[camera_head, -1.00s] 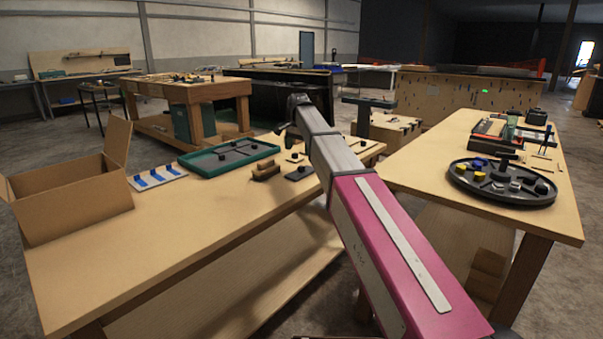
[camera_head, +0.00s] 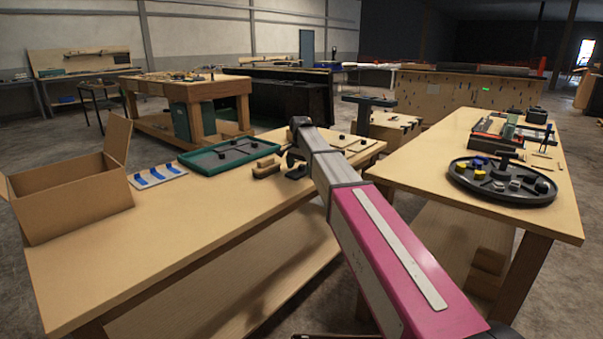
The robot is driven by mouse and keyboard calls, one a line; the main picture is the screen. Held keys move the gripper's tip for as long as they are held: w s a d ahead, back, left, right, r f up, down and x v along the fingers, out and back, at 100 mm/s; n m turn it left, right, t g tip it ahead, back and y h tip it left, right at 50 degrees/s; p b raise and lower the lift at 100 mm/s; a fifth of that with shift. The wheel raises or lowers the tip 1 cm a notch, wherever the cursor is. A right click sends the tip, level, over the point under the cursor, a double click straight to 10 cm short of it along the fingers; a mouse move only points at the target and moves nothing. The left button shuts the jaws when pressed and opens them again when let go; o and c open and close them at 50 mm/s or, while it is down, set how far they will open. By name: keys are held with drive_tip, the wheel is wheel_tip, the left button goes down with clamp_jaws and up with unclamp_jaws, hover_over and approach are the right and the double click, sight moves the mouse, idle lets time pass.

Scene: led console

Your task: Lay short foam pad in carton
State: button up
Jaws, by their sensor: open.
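The carton (camera_head: 85,212) is an open cardboard box at the left end of the near bench, with raised flaps. I cannot tell for sure which item is the short foam pad. A small dark flat piece with a knob lay beside the wooden blocks (camera_head: 266,168); my gripper and arm now mostly hide that spot. My gripper (camera_head: 294,168) is open, pointing down just above the bench, right of the wooden blocks. It is small and dark here, and its fingertips are hard to make out. I see nothing held in it.
A green tray (camera_head: 190,164) with dark pieces and a white board with blue strips (camera_head: 158,176) lie between carton and gripper. Pale boards with black knobs lie behind my arm. The bench front is clear. A round black tray (camera_head: 515,199) stands on the right bench.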

sight(300, 165)
drive_tip(key=c, duration=1.1)
drive_tip(key=shift+r, duration=0.15)
wheel_tip(300, 165, up, 4)
drive_tip(key=shift+r, duration=0.1)
drive_tip(key=s+a+r, duration=0.6)
drive_tip(key=s+a, duration=0.1)
drive_tip(key=s, duration=0.1)
drive_tip(key=s+d+f+n, duration=0.2)
drive_tip(key=s+d+f, duration=0.2)
drive_tip(key=d, duration=0.6)
drive_tip(key=s+d+f+n, duration=0.3)
drive_tip(key=s+d, duration=0.3)
drive_tip(key=d, duration=0.4)
drive_tip(key=s+d+f+n, duration=0.2)
drive_tip(key=s+d+f, duration=0.3)
drive_tip(key=d, duration=0.6)
drive_tip(key=shift+n, duration=0.3)
